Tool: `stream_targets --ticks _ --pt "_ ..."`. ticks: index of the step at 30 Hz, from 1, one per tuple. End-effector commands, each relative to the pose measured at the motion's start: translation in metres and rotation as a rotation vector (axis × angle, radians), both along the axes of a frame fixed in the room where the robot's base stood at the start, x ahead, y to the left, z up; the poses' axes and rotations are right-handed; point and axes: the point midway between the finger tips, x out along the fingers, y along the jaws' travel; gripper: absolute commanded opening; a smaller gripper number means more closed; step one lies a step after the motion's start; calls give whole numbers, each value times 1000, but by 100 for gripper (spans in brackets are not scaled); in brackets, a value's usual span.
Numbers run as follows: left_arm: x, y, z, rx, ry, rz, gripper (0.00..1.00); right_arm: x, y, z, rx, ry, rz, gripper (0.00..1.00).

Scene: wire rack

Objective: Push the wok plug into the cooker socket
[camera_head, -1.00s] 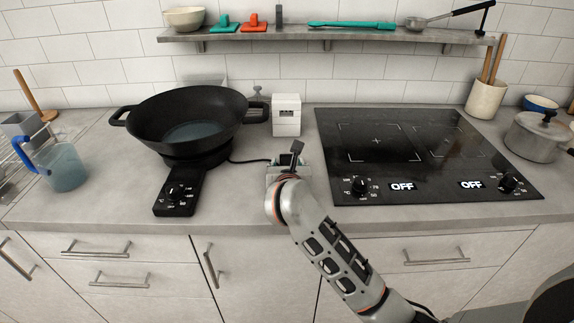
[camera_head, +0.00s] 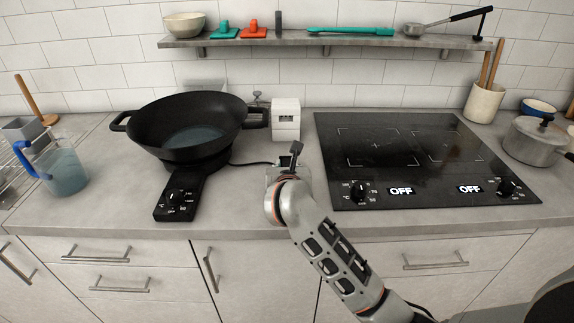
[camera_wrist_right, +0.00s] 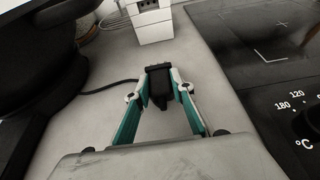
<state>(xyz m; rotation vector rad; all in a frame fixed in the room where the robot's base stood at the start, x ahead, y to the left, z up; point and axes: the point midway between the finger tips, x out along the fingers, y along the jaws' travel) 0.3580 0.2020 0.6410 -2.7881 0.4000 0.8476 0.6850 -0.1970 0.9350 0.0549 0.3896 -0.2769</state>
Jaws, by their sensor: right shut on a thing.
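The black wok plug (camera_wrist_right: 158,80) is held between the fingertips of my right gripper (camera_wrist_right: 160,88), which is shut on it. A black cord runs from the plug area to the left. The cooker socket is a white box (camera_head: 286,120) on the counter near the wall; its dark slots show near the top edge of the right wrist view (camera_wrist_right: 148,8). The plug is short of the box, with bare counter between them. My left gripper is not in view.
The black wok (camera_head: 186,125) sits on its burner base with a control panel (camera_head: 180,195) to the left. The black cooktop (camera_head: 420,160) is to the right. A shelf (camera_head: 340,42) runs above. A blue-handled pitcher (camera_head: 65,172) stands far left.

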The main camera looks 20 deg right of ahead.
Motion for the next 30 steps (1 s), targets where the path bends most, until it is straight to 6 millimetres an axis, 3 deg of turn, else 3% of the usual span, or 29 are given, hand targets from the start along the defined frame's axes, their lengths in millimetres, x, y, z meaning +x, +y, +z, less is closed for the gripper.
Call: stream_targets --ticks 18,30 --pt "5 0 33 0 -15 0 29 0 0 36 1 0 1 0" --pt "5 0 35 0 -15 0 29 0 0 39 0 1 0 0"
